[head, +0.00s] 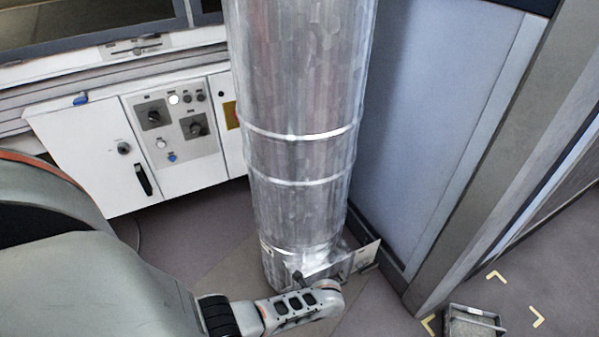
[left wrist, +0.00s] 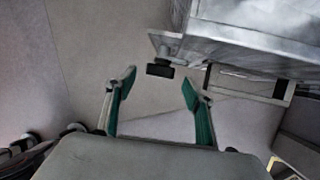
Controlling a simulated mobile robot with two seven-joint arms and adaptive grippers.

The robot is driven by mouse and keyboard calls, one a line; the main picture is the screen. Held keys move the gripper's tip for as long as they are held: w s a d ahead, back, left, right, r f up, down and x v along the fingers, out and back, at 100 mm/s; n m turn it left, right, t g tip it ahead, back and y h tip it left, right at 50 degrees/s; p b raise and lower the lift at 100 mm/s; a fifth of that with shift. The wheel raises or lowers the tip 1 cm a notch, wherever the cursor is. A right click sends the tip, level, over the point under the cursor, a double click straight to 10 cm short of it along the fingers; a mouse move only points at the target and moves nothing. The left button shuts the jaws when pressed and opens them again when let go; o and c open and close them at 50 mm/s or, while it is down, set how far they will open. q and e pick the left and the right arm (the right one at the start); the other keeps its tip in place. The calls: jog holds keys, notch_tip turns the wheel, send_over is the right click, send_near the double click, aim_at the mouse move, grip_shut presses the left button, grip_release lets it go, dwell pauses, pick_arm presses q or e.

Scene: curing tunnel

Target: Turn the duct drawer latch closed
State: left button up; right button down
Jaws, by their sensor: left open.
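The silver duct (head: 300,150) stands upright in the middle of the head view, with a metal drawer (head: 364,257) at its foot. A small dark latch handle (head: 298,277) shows at the drawer's left end, just above my left wrist. In the left wrist view, the latch (left wrist: 160,70) is a black knob on a short grey stem below the drawer's metal edge (left wrist: 240,52). My left gripper (left wrist: 159,78) is open, its two green-padded fingers apart, with the knob near the gap between the tips. Contact cannot be told. The fingers are hidden in the head view. My right gripper is not seen.
A white control cabinet (head: 85,150) with knobs stands behind at the left. A blue-grey panel (head: 430,120) and grey post (head: 470,170) rise close on the duct's right. A grey bin (head: 472,322) sits on the floor inside yellow corner marks.

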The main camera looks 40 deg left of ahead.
pick_arm(q)
jog(key=b+x, duration=0.1)
jog(key=x, duration=0.2)
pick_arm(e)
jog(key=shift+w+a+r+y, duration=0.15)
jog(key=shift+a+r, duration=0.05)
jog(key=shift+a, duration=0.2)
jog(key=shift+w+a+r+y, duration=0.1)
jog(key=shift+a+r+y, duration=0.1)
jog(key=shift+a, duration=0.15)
